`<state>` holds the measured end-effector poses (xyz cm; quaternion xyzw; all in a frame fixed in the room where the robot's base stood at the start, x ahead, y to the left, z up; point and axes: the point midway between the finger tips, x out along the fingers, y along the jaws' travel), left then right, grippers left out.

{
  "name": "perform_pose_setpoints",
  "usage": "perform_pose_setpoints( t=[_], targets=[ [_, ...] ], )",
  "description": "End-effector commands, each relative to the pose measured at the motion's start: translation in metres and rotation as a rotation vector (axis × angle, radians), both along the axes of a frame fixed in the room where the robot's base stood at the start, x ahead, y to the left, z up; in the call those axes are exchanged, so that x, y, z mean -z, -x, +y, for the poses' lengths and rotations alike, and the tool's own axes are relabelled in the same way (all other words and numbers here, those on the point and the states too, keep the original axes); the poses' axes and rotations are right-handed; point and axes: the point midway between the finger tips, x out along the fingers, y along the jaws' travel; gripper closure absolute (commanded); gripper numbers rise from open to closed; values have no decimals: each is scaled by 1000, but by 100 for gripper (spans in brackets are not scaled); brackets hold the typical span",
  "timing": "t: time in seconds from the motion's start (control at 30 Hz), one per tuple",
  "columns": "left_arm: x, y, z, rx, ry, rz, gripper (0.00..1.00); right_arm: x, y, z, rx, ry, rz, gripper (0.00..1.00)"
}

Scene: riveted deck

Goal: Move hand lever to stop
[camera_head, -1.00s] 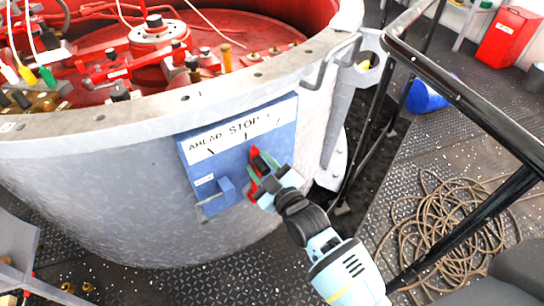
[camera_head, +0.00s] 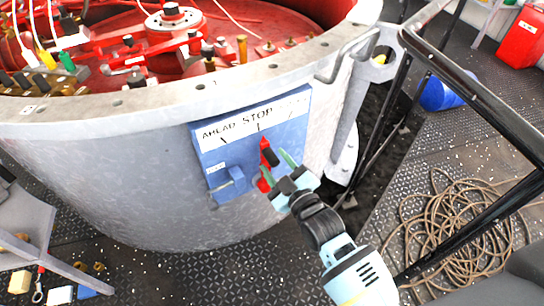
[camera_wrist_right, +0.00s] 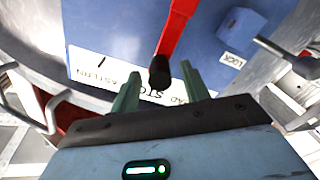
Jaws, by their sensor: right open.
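The blue control plate (camera_head: 215,172) sits on the side of the grey drum. Its white strip (camera_head: 235,127) reads AHEAD and STOP; ASTERN shows upside down in the wrist view. The red hand lever (camera_head: 264,143) with a black knob (camera_head: 270,157) stands out from the plate, about in line with the STOP mark. My right gripper (camera_head: 277,169) is open at the lever's lower right. In the wrist view the knob (camera_wrist_right: 160,72) shows between the fingertips of this gripper (camera_wrist_right: 160,75); I cannot tell whether they touch it. My left gripper is out of view.
A blue latch block (camera_head: 232,180) sticks out at the plate's lower left. A black handrail (camera_head: 470,85) crosses the right side near my right arm. Coiled rope (camera_head: 450,235) lies on the deck. A grey bench (camera_head: 25,220) stands at lower left.

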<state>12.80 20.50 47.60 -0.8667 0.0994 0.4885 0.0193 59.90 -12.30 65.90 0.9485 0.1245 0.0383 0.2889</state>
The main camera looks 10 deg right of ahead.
Motion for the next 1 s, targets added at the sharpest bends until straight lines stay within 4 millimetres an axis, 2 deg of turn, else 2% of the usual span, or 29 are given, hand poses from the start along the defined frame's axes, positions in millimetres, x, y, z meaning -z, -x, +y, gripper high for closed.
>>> perform_pose_setpoints(
  t=[0.1, 0.33, 1.0],
  targets=[
    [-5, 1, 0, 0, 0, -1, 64, -1, 20, -6, 0, 2, -1, 54],
    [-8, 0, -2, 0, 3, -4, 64, 0, 44, -12, 0, 4, -1, 54],
    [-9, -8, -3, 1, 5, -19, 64, 2, 50, -13, 1, 1, 4, 54]
  ],
)
